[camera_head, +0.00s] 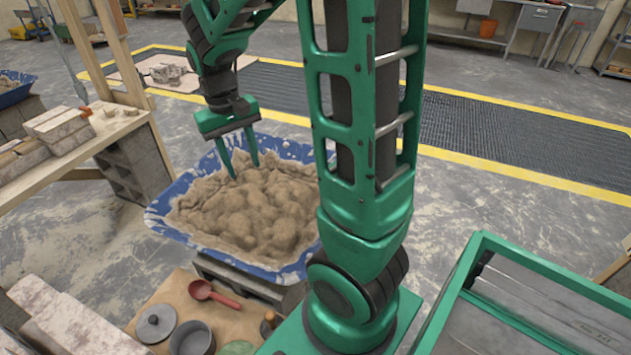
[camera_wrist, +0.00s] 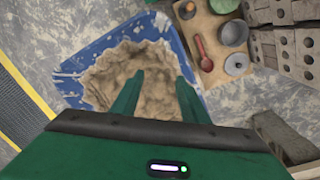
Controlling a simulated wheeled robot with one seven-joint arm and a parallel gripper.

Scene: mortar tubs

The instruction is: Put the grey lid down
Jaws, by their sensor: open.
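The grey lid (camera_head: 156,323), round with a small knob, lies flat on a brown board (camera_head: 163,290) at the lower left of the head view. It also shows in the wrist view (camera_wrist: 237,65), on the board beside a grey pot. My gripper (camera_head: 243,170) is open and empty, fingers pointing down over the mortar in a blue tub (camera_head: 168,222). In the wrist view my gripper (camera_wrist: 157,80) also shows nothing between its fingers. The lid is well apart from my gripper.
The grey pot (camera_head: 192,339) and a red ladle (camera_head: 214,294) share the board with the lid. Bricks (camera_head: 75,325) stand left of it. A wooden bench (camera_head: 100,140) with blocks is at left. My green frame (camera_head: 540,260) is at right.

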